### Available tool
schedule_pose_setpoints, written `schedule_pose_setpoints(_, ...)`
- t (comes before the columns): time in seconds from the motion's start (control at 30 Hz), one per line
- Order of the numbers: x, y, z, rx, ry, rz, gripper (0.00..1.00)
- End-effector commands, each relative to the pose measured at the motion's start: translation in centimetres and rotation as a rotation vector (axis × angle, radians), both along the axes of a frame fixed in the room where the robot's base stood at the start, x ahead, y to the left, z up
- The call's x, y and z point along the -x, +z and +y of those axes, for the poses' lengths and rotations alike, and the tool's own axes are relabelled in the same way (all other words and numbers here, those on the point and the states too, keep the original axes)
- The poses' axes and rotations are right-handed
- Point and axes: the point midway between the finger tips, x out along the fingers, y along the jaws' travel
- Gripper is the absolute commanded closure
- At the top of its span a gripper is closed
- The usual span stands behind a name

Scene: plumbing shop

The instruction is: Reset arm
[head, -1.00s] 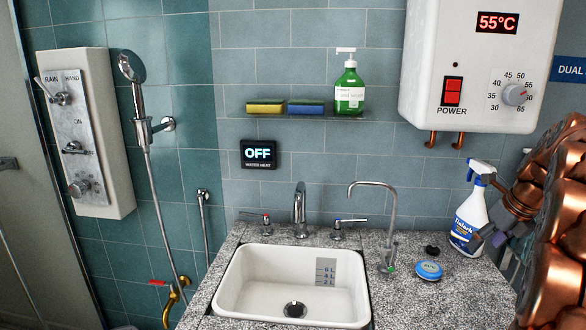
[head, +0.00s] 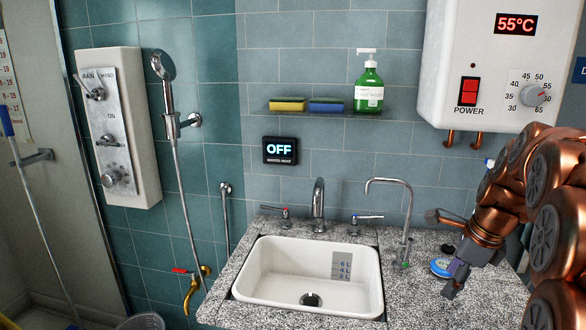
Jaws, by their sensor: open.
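My copper-coloured arm comes in from the right edge in the head view. My gripper (head: 443,254) is open and empty over the right part of the counter, its fingers spread toward the left. One finger lies near the base of the slim tap (head: 402,215), the other lower, over the granite. A blue round puck (head: 440,268) lies on the counter by the fingers, partly covered by the gripper. The spray bottle (head: 489,162) is almost wholly hidden behind my arm, with only a bit of its top showing.
A white sink (head: 262,270) is set in the granite counter (head: 420,312). A water heater (head: 450,60) hangs above right. The shelf holds sponges (head: 287,105) and a green soap bottle (head: 369,85). A shower panel (head: 115,125) and hand shower (head: 163,66) are at left.

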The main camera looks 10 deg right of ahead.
Motion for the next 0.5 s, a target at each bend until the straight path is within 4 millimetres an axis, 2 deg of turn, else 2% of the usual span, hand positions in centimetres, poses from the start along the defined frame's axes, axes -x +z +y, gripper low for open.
schedule_pose_setpoints(0.03, 0.8, -0.6, 2.5, 0.012, 0.12, 0.017, 0.36)
schedule_pose_setpoints(0.2, 4.3, -2.5, 9.2, 0.061, 0.569, 0.056, 0.36)
schedule_pose_setpoints(0.4, 10.0, -4.9, 15.5, 0.091, 1.106, 0.092, 0.36)
schedule_pose_setpoints(0.5, 13.3, -6.2, 17.9, 0.094, 1.375, 0.106, 0.36)
